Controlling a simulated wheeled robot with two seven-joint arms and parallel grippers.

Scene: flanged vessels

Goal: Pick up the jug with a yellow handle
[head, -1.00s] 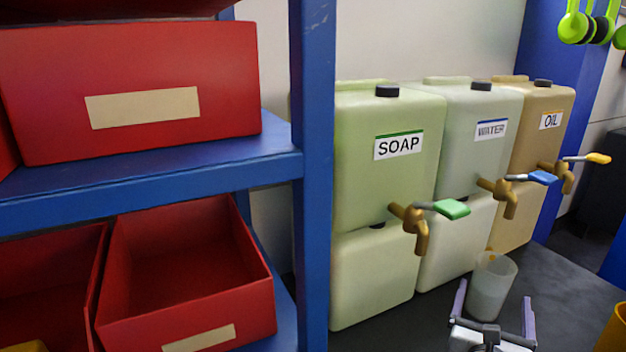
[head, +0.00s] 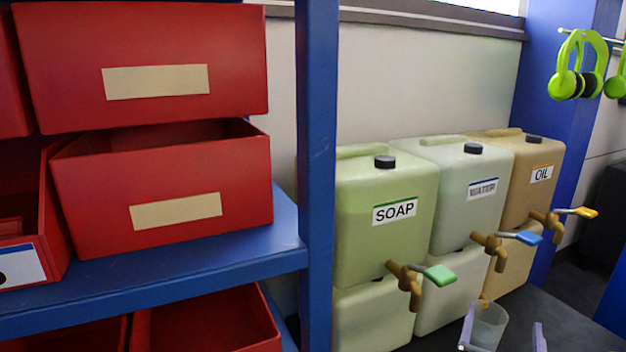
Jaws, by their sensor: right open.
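A translucent, pale jug (head: 488,328) stands on the dark surface below the taps, at the bottom of the head view; its lower part is cut off by the frame. A small orange-yellow bit shows at its far rim; I cannot tell if this is its handle or something behind it. My right gripper (head: 503,333) is open, its two fingers spread, one overlapping the jug's left side and the other apart to its right. I cannot tell whether it touches the jug. My left gripper is not in view.
Behind the jug stand soap (head: 383,225), water (head: 462,215) and oil (head: 510,195) canisters with protruding taps, the green-levered tap (head: 438,275) nearest. A blue shelf post (head: 318,180) and red bins (head: 160,190) fill the left. Green ear defenders (head: 578,70) hang at upper right.

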